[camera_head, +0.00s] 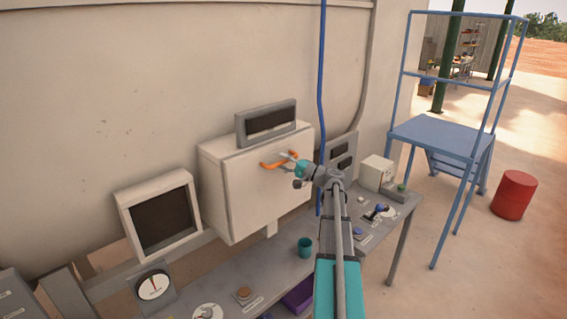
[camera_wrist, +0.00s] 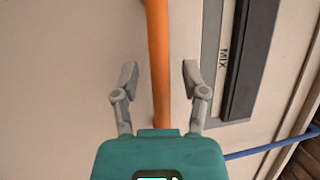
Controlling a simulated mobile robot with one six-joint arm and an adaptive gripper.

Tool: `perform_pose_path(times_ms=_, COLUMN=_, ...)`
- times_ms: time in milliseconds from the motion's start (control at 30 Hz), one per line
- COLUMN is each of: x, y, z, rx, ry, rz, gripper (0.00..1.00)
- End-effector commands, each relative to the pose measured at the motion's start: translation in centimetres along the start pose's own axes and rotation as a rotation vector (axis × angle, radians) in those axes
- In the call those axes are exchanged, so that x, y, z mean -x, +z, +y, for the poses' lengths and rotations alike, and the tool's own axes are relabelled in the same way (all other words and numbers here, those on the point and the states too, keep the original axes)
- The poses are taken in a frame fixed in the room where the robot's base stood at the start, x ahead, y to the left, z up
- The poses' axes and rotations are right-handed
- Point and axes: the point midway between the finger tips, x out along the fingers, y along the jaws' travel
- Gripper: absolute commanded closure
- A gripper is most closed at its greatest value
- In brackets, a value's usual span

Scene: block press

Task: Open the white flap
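The white flap (camera_head: 250,193) is the front of a white box on the wall. It looks shut. An orange bar handle (camera_head: 275,162) runs across its upper part. My gripper (camera_head: 289,157) is at the right part of this handle. In the wrist view the orange handle (camera_wrist: 157,60) runs up between the two grey fingers of my gripper (camera_wrist: 160,78). The fingers are apart, one on each side of the handle, with gaps to it. Whether the fingertips reach past the bar in depth cannot be told.
A grey display (camera_head: 267,121) sits atop the box; its "MIX" label (camera_wrist: 224,58) shows in the wrist view. Below is a grey bench (camera_head: 262,262) with a teal cup (camera_head: 305,247), purple bin (camera_head: 298,297) and controls. A framed screen (camera_head: 160,214) is at left.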

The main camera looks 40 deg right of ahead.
Motion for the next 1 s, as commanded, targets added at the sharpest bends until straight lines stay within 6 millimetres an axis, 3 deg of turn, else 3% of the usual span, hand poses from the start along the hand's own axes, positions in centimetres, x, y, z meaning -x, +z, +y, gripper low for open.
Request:
perform_pose_path(times_ms=33, x=0.0, y=0.0, z=0.0, rx=0.000, ry=0.000, rz=0.000, gripper=0.51)
perform_pose_path(times_ms=300, x=0.0, y=0.0, z=0.0, rx=0.000, ry=0.000, rz=0.000, gripper=1.00)
perform_pose_path(times_ms=533, x=0.0, y=-0.3, z=0.0, rx=0.000, ry=0.000, rz=-0.001, gripper=1.00)
perform_pose_path(times_ms=1000, x=0.0, y=1.5, z=0.7, rx=0.013, ry=-0.040, rz=-0.020, gripper=1.00)
